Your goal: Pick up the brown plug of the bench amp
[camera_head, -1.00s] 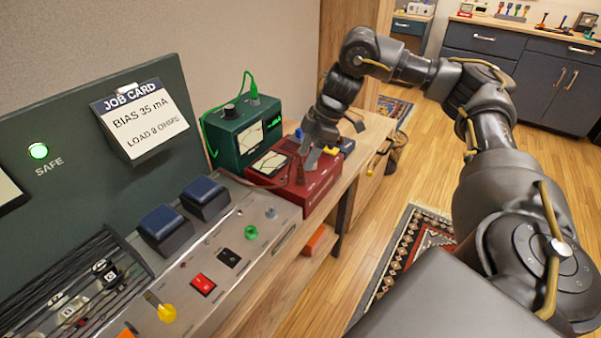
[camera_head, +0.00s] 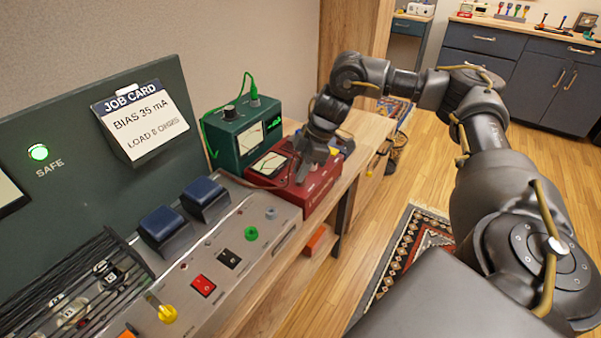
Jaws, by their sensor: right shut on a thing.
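The bench amp (camera_head: 228,283) is the large metal-fronted unit at the lower left, with blue blocks, a red switch and a green socket. A thin brown lead (camera_head: 262,187) runs from near its top edge to the red meter box (camera_head: 322,187). My right gripper (camera_head: 303,176) comes down over the top of this red box and is shut on the brown plug. Its fingers hide nearly all of the plug, so I cannot tell whether it is seated or lifted. My left gripper is not in view.
A green meter box (camera_head: 243,130) with a green cable stands behind the red box. A job card (camera_head: 143,115) hangs on the amp's back panel beside a lit green lamp (camera_head: 38,152). The wooden bench edge is clear right of the red box. A patterned rug (camera_head: 405,255) lies on the floor.

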